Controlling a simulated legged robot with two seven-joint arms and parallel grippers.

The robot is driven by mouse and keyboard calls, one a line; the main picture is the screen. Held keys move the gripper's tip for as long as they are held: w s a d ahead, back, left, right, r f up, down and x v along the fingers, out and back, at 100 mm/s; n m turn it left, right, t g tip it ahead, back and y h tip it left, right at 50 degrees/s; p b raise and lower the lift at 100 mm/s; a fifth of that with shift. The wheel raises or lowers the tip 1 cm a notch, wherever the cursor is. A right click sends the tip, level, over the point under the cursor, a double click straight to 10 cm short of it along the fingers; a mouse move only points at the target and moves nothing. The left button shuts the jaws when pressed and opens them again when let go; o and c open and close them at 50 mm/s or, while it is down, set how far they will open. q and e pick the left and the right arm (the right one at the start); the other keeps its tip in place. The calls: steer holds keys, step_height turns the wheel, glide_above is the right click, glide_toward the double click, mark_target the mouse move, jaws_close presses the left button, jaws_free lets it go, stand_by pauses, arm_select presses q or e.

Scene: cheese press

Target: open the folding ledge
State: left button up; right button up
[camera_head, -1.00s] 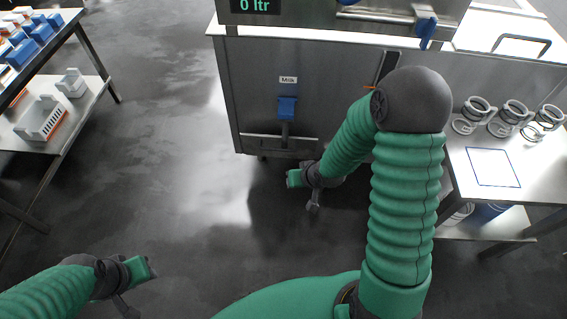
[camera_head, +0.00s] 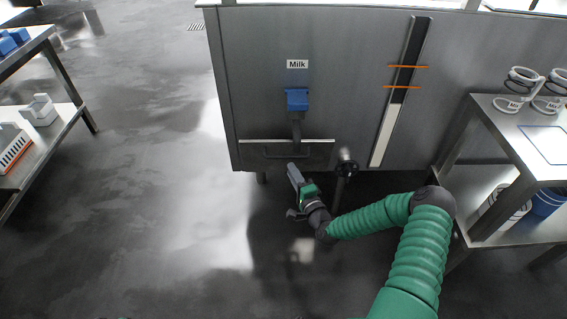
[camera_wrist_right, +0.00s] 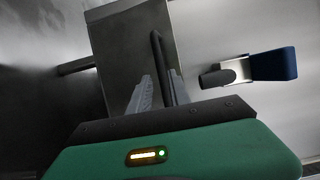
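The folding ledge (camera_head: 318,160) is a grey metal panel low on the front of the milk tank, below the blue-handled tap (camera_head: 297,100). It hangs flat against the tank, with a bright line along its top and a dark bar handle (camera_head: 280,155). My right gripper (camera_head: 293,174) is just below and in front of the ledge. In the right wrist view the ledge panel (camera_wrist_right: 128,42) is close ahead. Its bar handle (camera_wrist_right: 159,55) runs in between my open right fingers (camera_wrist_right: 162,92); I cannot tell whether they touch it. My left gripper is out of view.
A dark pipe outlet (camera_head: 346,168) sticks out just right of the ledge. A level gauge (camera_head: 402,95) is on the tank front. A steel table (camera_head: 505,125) stands at right, shelving (camera_head: 70,112) at left. The floor between is clear.

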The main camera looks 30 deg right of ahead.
mark_target(284, 158)
steer(key=w+b, duration=0.1)
steer(key=w, duration=0.1)
steer(key=w+d+b, duration=0.1)
steer(key=w, duration=0.4)
steer(key=shift+w+d+f+b, duration=0.15)
steer(key=shift+d+f+b, duration=0.1)
steer(key=shift+b, duration=0.15)
steer(key=shift+w+r, duration=0.25)
steer(key=shift+w, duration=0.2)
jaws_close()
steer(key=shift+f, duration=0.1)
